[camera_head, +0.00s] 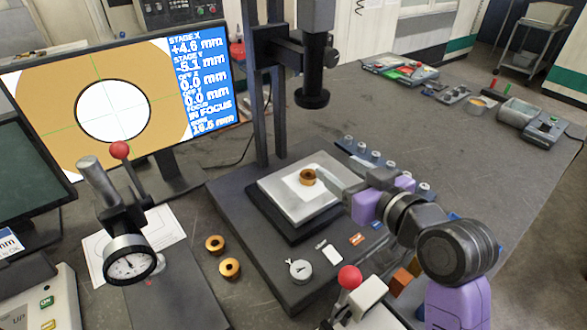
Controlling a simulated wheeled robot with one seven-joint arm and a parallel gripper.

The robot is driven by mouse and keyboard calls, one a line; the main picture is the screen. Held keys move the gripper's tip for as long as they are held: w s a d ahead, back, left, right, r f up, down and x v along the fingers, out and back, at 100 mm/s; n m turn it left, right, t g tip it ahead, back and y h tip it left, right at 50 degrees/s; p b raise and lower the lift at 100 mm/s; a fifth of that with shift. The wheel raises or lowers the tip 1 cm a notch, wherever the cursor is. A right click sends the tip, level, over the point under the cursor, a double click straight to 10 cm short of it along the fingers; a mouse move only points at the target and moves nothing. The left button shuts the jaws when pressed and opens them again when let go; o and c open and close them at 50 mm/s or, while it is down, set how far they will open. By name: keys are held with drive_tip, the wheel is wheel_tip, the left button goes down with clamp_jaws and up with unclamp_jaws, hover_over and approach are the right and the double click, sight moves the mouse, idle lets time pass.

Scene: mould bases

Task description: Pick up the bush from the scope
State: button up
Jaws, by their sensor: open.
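The bush (308,177) is a small bronze ring lying flat on the pale stage plate of the scope (283,206), below the dark lens column. My gripper (322,179) reaches in from the right, low over the plate, with its fingertips close to the bush. The fingers are open. They are small in this view, so I cannot tell whether they touch the bush or straddle it. Two similar bronze rings (215,244) lie on the bench to the left of the scope base.
A monitor (118,110) shows a magnified ring and readouts. A dial gauge stand (129,258) stands front left. A red-knobbed lever (349,278) stands near my arm. Several small knobs line the stage's back right edge.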

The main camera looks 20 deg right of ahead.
sight(306, 174)
drive_tip(key=shift+n+g+y, duration=0.3)
drive_tip(key=shift+n+g, duration=0.2)
drive_tip(key=shift+g, duration=0.4)
drive_tip(key=f, duration=0.1)
drive_tip(key=a+f, duration=0.1)
drive_tip(key=s+f, duration=0.1)
drive_tip(key=f, duration=0.1)
drive_tip(key=shift+a, duration=0.35)
drive_tip(key=x, duration=0.2)
drive_tip(key=p+x, duration=0.1)
drive_tip(key=x, duration=0.1)
drive_tip(key=r+x, duration=0.1)
drive_tip(key=x, duration=0.1)
drive_tip(key=shift+w+a+f+p, duration=0.2)
drive_tip(key=shift+w+p, duration=0.1)
drive_tip(key=shift+w, duration=0.2)
drive_tip(key=shift+w+a+f, duration=0.1)
drive_tip(key=shift+w+f, duration=0.1)
drive_tip(key=shift+w, duration=0.2)
clamp_jaws()
